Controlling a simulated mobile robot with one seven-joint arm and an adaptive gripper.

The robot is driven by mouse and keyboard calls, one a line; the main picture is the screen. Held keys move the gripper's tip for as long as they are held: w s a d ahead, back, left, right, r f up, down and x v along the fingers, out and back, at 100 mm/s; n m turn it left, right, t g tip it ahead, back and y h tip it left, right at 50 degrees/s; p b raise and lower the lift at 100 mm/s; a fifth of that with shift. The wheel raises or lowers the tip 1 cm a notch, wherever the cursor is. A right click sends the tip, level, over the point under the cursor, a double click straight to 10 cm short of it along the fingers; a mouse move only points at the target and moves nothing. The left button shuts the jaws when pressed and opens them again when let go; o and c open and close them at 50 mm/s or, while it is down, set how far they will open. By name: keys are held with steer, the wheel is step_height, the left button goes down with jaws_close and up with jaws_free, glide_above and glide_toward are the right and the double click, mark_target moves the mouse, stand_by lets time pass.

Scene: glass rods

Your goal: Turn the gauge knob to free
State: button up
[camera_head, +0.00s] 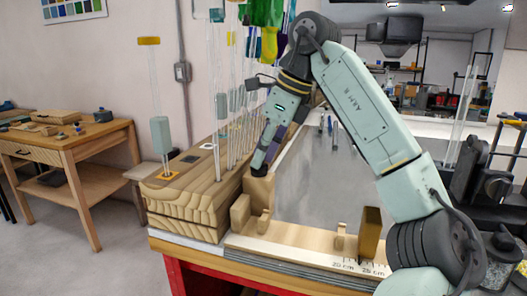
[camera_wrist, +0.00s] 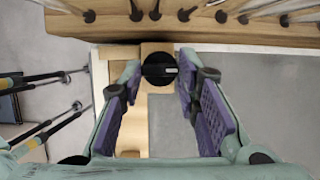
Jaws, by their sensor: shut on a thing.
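The gauge knob (camera_wrist: 153,75) is a round black dial with a raised bar and a pale mark, on a light wooden block (camera_wrist: 156,48). In the wrist view the bar lies across the picture. My gripper (camera_wrist: 160,70) has its purple-padded fingers on both sides of the knob, shut on it at the tips. In the head view my gripper (camera_head: 263,163) points down at the top of the wooden block (camera_head: 258,190), and the knob is hidden there. Any markings around the knob are not readable.
A wooden rack (camera_head: 185,208) with upright glass rods stands left of the gripper. In front, a wooden ruler board (camera_head: 300,240) has small pegs, a brown upright block (camera_head: 370,233) and 20 cm and 25 cm marks. A grey bench surface (camera_head: 330,185) lies to the right.

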steer(key=shift+m, duration=0.4)
steer(key=m+t+b, duration=0.1)
steer(key=m, duration=0.1)
steer(key=shift+s+m+h, duration=0.15)
steer(key=shift+m+h, duration=0.25)
steer(key=m, duration=0.2)
steer(key=m+t+h+b, duration=0.1)
steer(key=m, duration=0.2)
steer(key=shift+s+a+t+h, duration=0.15)
steer(key=shift+a+t+h, duration=0.05)
steer(key=shift+t+h, duration=0.1)
steer(key=m, duration=0.2)
steer(key=m+h, duration=0.1)
steer(key=m, duration=0.1)
steer(key=shift+a+r+m+t+h, duration=0.1)
steer(key=shift+a+m+t+h, duration=0.1)
steer(key=shift+m+t+h, duration=0.15)
steer(key=shift+a+m+h+p, duration=0.15)
steer(key=shift+m+h+p, duration=0.35)
steer(key=shift+m, duration=1.05)
steer(key=o, duration=1.2)
steer(key=shift+c, duration=0.2)
